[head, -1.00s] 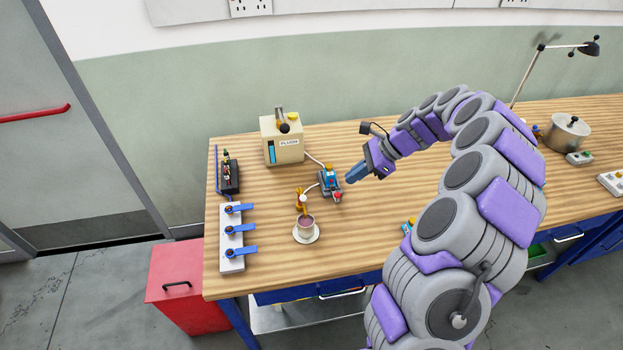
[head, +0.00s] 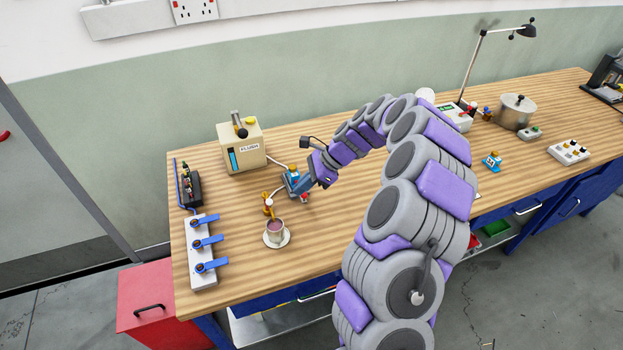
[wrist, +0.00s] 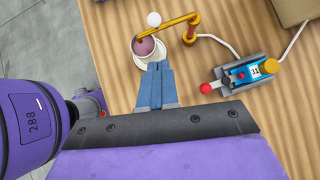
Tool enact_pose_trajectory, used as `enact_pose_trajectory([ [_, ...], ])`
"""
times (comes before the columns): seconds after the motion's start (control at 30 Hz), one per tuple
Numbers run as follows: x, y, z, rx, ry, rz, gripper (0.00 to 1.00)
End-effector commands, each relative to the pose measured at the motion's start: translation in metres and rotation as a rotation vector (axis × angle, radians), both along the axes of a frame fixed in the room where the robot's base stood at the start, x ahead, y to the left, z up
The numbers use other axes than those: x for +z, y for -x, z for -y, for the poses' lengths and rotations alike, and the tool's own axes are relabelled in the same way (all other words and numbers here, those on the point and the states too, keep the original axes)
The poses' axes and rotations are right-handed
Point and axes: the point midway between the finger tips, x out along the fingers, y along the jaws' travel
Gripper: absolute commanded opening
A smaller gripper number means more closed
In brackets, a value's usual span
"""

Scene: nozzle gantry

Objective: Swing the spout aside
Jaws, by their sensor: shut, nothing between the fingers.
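The spout is a thin orange-gold arm (wrist: 166,27) on a short post, with a white ball beside it. In the wrist view its free end reaches over a white cup (wrist: 136,48) of purple liquid on a saucer. In the head view the spout (head: 268,207) stands just behind the cup (head: 274,229). My gripper (wrist: 157,66) has its blue fingers together, empty. Its tips overlap the saucer's near edge in the wrist view; I cannot tell their height. In the head view my gripper (head: 302,190) is right of the spout, apart from it.
A small blue-and-grey device (wrist: 247,74) with a red knob sits right of my gripper, hose-linked to the spout. A beige FLUSH box (head: 241,149) stands behind. A white block with blue levers (head: 202,252) lies left. Bare wood lies between the levers and cup.

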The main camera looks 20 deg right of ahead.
Motion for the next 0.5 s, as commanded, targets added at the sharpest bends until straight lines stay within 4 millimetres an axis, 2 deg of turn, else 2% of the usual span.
enact_pose_trajectory([
  [0.03, -0.010, -0.001, -0.008, 0.003, -0.001, -0.002, 0.00],
  [0.17, -0.026, -0.003, -0.024, 0.004, -0.003, -0.003, 0.00],
  [0.3, -0.027, -0.008, -0.042, 0.002, 0.001, 0.003, 0.00],
  [0.5, -0.029, -0.011, -0.055, 0.000, 0.001, 0.001, 0.00],
])
